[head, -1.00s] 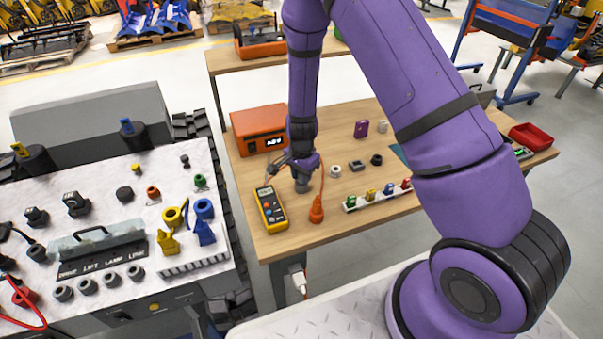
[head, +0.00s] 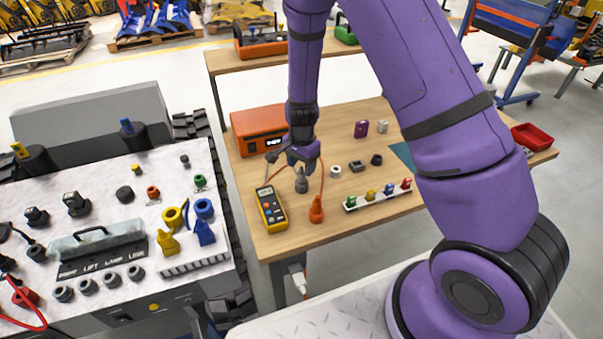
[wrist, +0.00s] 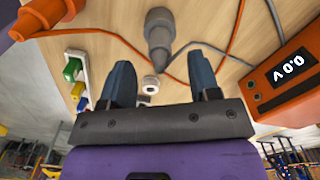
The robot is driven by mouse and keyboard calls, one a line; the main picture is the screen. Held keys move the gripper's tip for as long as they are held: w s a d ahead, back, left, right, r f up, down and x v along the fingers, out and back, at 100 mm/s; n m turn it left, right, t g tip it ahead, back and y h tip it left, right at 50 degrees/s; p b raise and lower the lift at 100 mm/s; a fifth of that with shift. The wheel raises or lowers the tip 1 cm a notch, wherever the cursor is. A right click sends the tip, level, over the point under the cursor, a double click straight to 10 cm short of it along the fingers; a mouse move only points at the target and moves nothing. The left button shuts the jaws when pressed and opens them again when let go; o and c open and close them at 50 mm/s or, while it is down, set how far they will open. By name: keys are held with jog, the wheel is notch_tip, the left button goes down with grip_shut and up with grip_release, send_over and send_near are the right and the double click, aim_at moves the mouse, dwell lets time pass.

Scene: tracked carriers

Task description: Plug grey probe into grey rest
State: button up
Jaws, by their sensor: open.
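The grey probe (head: 301,175) stands upright on the front left of the wooden table, narrow end up, with a grey cable. It also shows in the wrist view (wrist: 158,52). Its wide lower end meets a thicker grey piece, apparently the grey rest (head: 301,187), also in the wrist view (wrist: 158,17); how deep it sits is hidden. My gripper (head: 299,163) is open and empty just above the probe. In the wrist view its two fingers (wrist: 162,78) are well apart, with the probe ahead of them and not between them.
A yellow multimeter (head: 270,209) lies to the left. An orange probe (head: 316,210) stands close at front right, its cable looping past my gripper. An orange meter box (head: 258,129) is behind left. A white strip of coloured plugs (head: 378,194) and small parts lie to the right.

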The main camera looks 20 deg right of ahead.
jog(key=shift+r, duration=3.05)
jog(key=s+d+r+n+t+y, duration=0.1)
jog(key=s+r+n, duration=0.3)
jog(key=r, duration=0.8)
jog(key=s+d+r+n+t+y, duration=0.15)
jog(key=s+r, duration=0.35)
jog(key=r, duration=0.6)
jog(key=s+d+r+n+t, duration=0.1)
jog(key=s+r+n, duration=0.1)
jog(key=s, duration=0.4)
jog(key=s+d+r+n+h, duration=0.1)
jog(key=s+d+r+n, duration=0.1)
jog(key=s+r, duration=0.3)
jog(key=s+d+r+n+t+h, duration=0.1)
jog(key=s+r, duration=0.3)
jog(key=s, duration=0.5)
jog(key=shift+s+d+r+n+t, duration=0.25)
jog(key=shift+n+t, duration=0.1)
jog(key=shift+n, duration=0.4)
jog(key=shift+w+a+h, duration=0.1)
jog(key=shift+w+h, duration=0.05)
jog(key=shift+h, duration=0.1)
